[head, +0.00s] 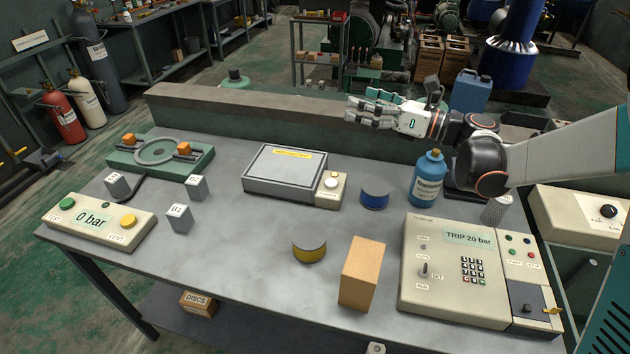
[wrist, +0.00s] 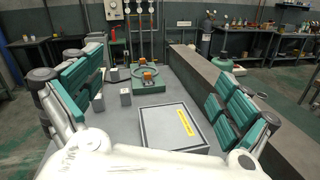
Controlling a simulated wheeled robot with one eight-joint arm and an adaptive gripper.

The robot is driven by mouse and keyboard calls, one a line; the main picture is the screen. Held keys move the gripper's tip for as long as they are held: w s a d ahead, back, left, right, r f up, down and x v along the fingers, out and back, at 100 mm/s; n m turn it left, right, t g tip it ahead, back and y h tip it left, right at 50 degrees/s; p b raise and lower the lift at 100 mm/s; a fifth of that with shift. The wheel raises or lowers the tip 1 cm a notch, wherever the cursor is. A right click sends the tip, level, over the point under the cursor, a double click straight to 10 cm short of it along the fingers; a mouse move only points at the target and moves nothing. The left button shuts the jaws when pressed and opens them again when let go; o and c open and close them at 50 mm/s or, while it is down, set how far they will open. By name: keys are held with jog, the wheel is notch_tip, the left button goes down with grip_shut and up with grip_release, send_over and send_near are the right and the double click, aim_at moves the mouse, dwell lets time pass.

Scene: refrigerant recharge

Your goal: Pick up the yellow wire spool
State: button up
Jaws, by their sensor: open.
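The yellow wire spool (head: 309,250) stands on the grey table near its front middle in the head view, just left of a cardboard-brown block. My gripper (head: 362,110) is raised over the back part of the table, well behind the spool, and points left. Its fingers are apart and empty. In the wrist view my gripper (wrist: 160,105) shows teal pads on both sides with a wide gap between them. The spool does not show in the wrist view.
A brown block (head: 362,273) and a control panel (head: 455,270) stand right of the spool. A blue spool (head: 375,198), a blue bottle (head: 428,178) and a grey scale (head: 285,173) stand behind it. Small grey blocks (head: 180,218) stand to the left.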

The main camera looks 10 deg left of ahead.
jog(key=s+f+n+g+h, duration=0.1)
jog(key=s+f+n+g, duration=0.15)
jog(key=f, duration=0.25)
jog(key=s+f+n+g+h, duration=0.1)
jog(key=f+n+g, duration=0.3)
jog(key=f, duration=0.2)
jog(key=n+g+h, duration=0.4)
jog(key=n+g, duration=0.1)
send_near(315, 234)
jog(key=b+x, duration=0.5)
jog(key=x, duration=0.5)
jog(key=shift+a+f, duration=0.15)
jog(key=shift+c, duration=0.3)
jog(key=shift+y, duration=0.3)
jog(key=c, duration=1.5)
